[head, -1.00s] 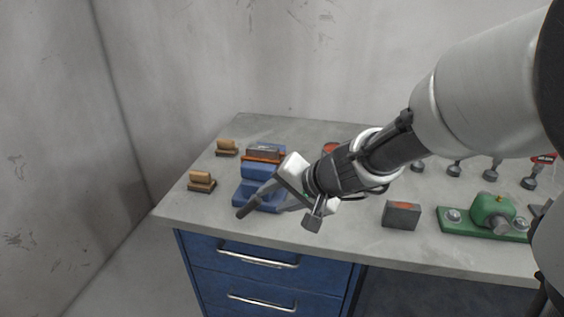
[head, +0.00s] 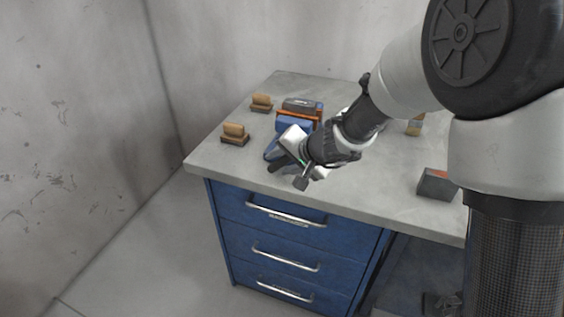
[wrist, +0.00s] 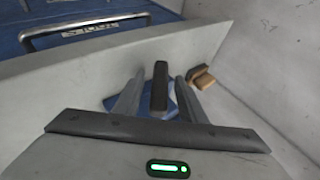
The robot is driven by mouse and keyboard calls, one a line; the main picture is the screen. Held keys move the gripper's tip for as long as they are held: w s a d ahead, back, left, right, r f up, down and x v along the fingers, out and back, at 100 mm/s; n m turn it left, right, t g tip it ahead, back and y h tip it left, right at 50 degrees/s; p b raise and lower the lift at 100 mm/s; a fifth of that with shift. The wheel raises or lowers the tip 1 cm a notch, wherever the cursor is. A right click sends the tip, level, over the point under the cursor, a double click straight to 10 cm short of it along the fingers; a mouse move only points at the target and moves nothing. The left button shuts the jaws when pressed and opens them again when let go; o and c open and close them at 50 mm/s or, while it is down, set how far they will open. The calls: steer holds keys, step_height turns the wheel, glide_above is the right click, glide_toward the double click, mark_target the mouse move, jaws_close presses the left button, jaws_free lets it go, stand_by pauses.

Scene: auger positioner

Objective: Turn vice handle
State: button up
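The blue vice (head: 293,125) stands near the left end of the workbench, partly hidden behind my gripper (head: 284,160). In the wrist view the vice handle (wrist: 160,88) is a dark upright bar between the two grey fingers of my gripper (wrist: 158,78). A gap shows on each side of the bar, so the fingers are open around it and do not appear to touch it. Part of the blue vice body (wrist: 171,104) shows behind the bar. In the head view the dark handle end (head: 275,164) sticks out beside the fingertips.
Two wooden-handled brushes (head: 235,133) (head: 262,102) lie left of the vice on the grey workbench (head: 220,160). A dark grey block (head: 437,184) sits at the right. Blue drawers (head: 270,235) are below the bench top. A wall stands to the left.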

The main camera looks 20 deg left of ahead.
jaws_close()
steer(key=f+b, duration=0.1)
steer(key=b, duration=0.3)
steer(key=shift+w+y, duration=0.1)
steer(key=shift+y, duration=0.2)
steer(key=b, duration=0.3)
steer(key=shift+r+y, duration=0.1)
steer(key=shift+y, duration=0.2)
steer(key=shift+r+b, duration=0.3)
steer(key=shift+b, duration=0.5)
steer(key=shift+r, duration=0.1)
